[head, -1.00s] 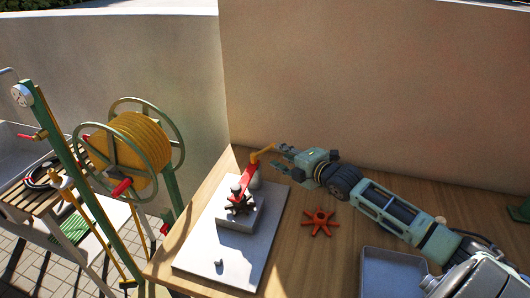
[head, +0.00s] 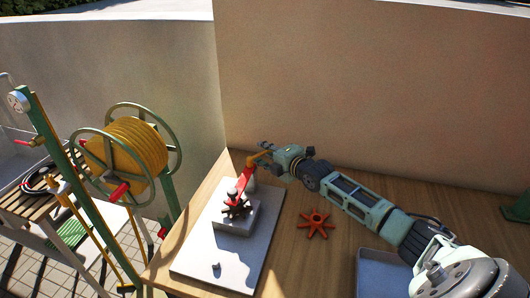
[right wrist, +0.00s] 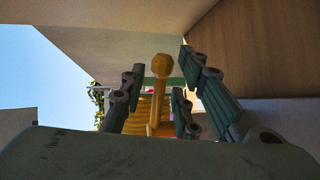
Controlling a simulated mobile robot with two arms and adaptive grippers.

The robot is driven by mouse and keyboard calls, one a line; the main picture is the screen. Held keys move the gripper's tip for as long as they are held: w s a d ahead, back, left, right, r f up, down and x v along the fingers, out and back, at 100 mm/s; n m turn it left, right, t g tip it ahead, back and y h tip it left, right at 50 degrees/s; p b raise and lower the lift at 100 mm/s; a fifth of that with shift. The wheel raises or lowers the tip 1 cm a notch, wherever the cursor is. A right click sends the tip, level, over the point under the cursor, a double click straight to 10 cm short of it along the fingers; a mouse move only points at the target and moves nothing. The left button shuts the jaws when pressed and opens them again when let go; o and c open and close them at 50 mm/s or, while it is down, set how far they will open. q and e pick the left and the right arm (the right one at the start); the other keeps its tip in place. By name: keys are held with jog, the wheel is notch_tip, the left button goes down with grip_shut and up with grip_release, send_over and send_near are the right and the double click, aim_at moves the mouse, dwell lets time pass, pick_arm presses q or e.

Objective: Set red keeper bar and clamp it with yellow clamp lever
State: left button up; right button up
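The red keeper bar (head: 243,181) lies over a dark star-shaped wheel (head: 236,207) on a pale block on a white base plate. The yellow clamp lever (head: 256,158) rises at the bar's far end, beside a grey post. My right gripper (head: 266,154) is at the lever, its fingers pointing left. In the right wrist view, the gripper (right wrist: 160,98) has its fingers spread, with the yellow lever (right wrist: 160,88) and its round knob standing between them. I see no finger closed on it. Whether the bar is fully seated is too small to tell. My left gripper is out of view.
An orange-red star wheel (head: 316,224) lies on the wooden table right of the plate. A grey tray (head: 371,268) is at the front right, below my right arm. A wall (head: 370,90) stands behind the table. A yellow hose reel (head: 128,152) stands at the left.

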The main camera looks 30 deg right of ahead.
grip_shut()
dwell(0.4)
jog(key=shift+w, duration=0.1)
